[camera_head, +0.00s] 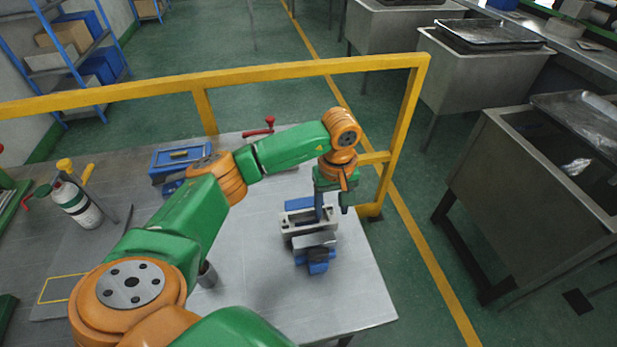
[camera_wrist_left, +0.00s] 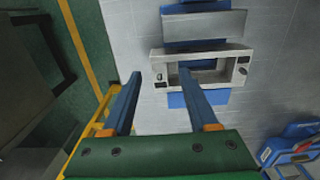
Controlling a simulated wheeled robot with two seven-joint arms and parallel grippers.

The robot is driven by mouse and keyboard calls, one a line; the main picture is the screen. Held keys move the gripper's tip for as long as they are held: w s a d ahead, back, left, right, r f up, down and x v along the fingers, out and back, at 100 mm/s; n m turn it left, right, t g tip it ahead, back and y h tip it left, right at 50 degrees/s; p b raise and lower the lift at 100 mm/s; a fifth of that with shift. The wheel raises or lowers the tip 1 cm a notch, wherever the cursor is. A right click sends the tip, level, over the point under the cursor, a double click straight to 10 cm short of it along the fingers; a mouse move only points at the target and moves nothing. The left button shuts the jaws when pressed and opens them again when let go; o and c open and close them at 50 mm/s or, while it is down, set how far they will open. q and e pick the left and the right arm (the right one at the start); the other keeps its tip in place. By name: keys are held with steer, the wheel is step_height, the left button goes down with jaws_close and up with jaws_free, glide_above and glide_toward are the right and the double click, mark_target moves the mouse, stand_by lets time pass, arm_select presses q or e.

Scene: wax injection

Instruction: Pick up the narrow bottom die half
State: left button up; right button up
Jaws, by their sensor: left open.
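A light grey rectangular die piece with an open middle (camera_head: 290,228) stands on the table near its right side, among blue supports. It also shows in the left wrist view (camera_wrist_left: 240,55). A grey block with a blue base (camera_head: 316,243) stands in front of it. I cannot tell for sure which piece is the narrow bottom die half. My left gripper (camera_head: 331,211) points down over the right end of the open die piece. In the wrist view its fingers (camera_wrist_left: 160,75) are apart, one beside the piece's end and one over its opening, with nothing gripped. Contact is unclear.
A blue box (camera_head: 180,155) and a red-handled tool (camera_head: 259,131) lie farther back on the table (camera_head: 350,290). A gas canister (camera_head: 77,205) stands at left. A yellow rail (camera_head: 270,72) borders the table's back and right. The front right table is clear.

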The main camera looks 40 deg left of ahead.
arm_select(q)
steer(key=shift+f, duration=0.7)
jaws_close()
steer(key=shift+w+r, duration=0.1)
stand_by(0.7)
